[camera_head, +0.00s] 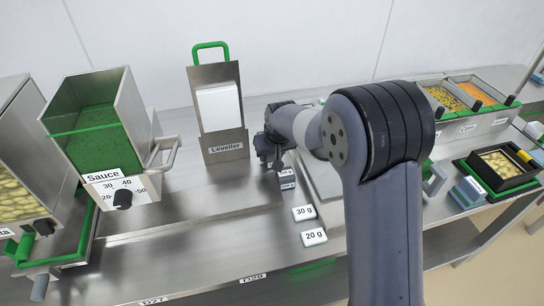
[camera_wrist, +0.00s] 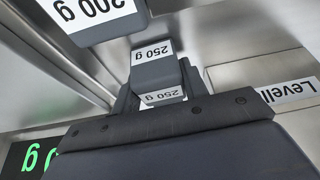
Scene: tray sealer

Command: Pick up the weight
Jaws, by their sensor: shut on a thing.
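A dark grey weight (camera_wrist: 155,72) with white labels reading 250 g sits between the two fingers of my gripper (camera_wrist: 162,86) in the wrist view. The fingers are shut on its sides. I cannot tell whether its base touches the counter. In the head view my gripper (camera_head: 270,155) is in front of the Leveller, and my arm hides part of the scene. Another grey weight (camera_wrist: 95,30), labelled 200 g, is close by at the top left of the wrist view. Small weight labels (camera_head: 287,180) show just below my gripper in the head view, too small to read.
Weights labelled 30 g (camera_head: 303,213) and 20 g (camera_head: 314,237) lie nearer on the steel counter (camera_head: 200,250). The Leveller (camera_head: 222,125) stands behind my gripper, and the Sauce hopper (camera_head: 105,140) is left. A green-lit display (camera_wrist: 35,155) shows in the wrist view.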

